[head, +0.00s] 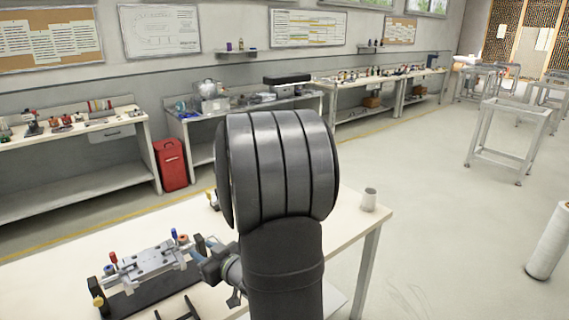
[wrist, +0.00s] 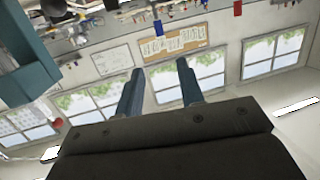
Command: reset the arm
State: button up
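In the wrist view my gripper (wrist: 160,67) shows as two blue-grey fingers standing apart, with nothing between them. Behind them are a wall board and windows, upside down, so the gripper points away from the table top. In the head view my arm's dark grey link and rounded joint fill the middle and hide part of the table (head: 352,226). A dark wrist-like part shows left of the arm, beside the fixture; the fingers cannot be made out there.
A metal fixture (head: 150,262) with red and blue knobs stands on the table at the left. A red can (head: 171,164) and cluttered benches (head: 75,135) line the wall.

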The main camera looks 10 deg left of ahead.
aim_at(175, 233)
jog(key=x, duration=1.7)
jog(key=shift+a, duration=0.1)
jog(key=shift+a+f, duration=0.1)
jog(key=shift+w+d+m, duration=0.2)
jog(key=shift+d+m, duration=0.2)
jog(key=shift+m, duration=0.1)
jog(key=shift+w+d+m+y, duration=0.15)
jog(key=shift+m+y, duration=0.25)
jog(key=shift+m, duration=0.2)
dwell(0.8)
